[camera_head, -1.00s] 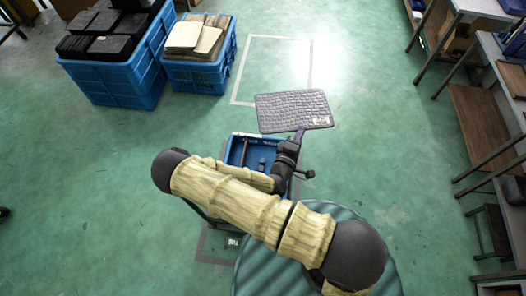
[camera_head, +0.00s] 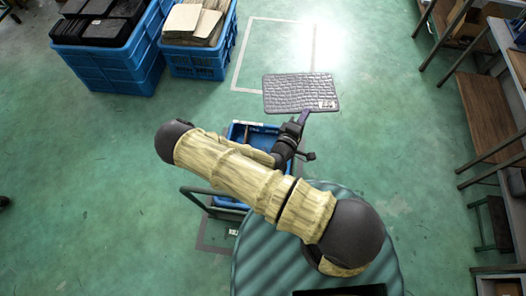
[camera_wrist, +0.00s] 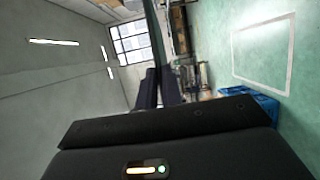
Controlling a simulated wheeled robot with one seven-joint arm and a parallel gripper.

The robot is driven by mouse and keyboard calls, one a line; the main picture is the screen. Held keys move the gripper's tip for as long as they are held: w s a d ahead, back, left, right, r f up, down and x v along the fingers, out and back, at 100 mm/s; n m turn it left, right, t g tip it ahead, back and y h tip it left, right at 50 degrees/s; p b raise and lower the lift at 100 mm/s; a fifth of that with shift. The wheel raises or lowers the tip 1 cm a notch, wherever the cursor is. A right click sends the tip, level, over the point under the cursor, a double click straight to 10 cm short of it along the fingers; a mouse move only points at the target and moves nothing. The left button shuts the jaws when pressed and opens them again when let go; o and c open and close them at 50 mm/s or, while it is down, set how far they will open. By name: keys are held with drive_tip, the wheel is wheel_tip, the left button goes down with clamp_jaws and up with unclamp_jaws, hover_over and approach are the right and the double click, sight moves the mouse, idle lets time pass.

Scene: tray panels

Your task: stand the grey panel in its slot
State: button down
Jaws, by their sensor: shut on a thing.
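The grey panel (camera_head: 300,92), a flat plate with a rough, scaly face and a small pale label near its right corner, is held up in the air. My gripper (camera_head: 303,117) is shut on its near edge. A blue tray (camera_head: 236,130) sits below and left of the gripper, largely hidden behind my arm. I cannot make out the slot. In the wrist view the two dark fingers (camera_wrist: 157,88) point away and are close together; the panel cannot be told apart there.
Two blue crates stand at the upper left, one with dark panels (camera_head: 105,50), one with pale panels (camera_head: 195,55). A white floor outline (camera_head: 235,70) lies behind the panel. Workbenches (camera_head: 490,110) line the right side. The green floor between is clear.

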drive_tip(key=s+d+f+m+g+h+b, duration=0.15)
drive_tip(key=f+m+g+b, duration=0.35)
drive_tip(key=f+g+b, duration=0.65)
drive_tip(key=s+d+f+m+g+h+b, duration=0.1)
drive_tip(key=s+d+f+m+g+b, duration=0.35)
drive_tip(key=f+b, duration=1.05)
drive_tip(key=w+a+f+m+t+y+b, duration=0.1)
drive_tip(key=w+a+f+m+y+b, duration=0.4)
drive_tip(key=w+a+f+m+y, duration=0.4)
drive_tip(key=w+a+f+m+t+y+b, duration=0.1)
drive_tip(key=w+a+f+m+y+b, duration=0.5)
drive_tip(key=f+m, duration=0.6)
drive_tip(key=w+a+m+y, duration=0.1)
drive_tip(key=w+a+y, duration=0.1)
drive_tip(key=a+y, duration=0.1)
drive_tip(key=shift+w+a+f, duration=0.4)
drive_tip(key=shift+a, duration=0.15)
drive_tip(key=shift+y, duration=0.25)
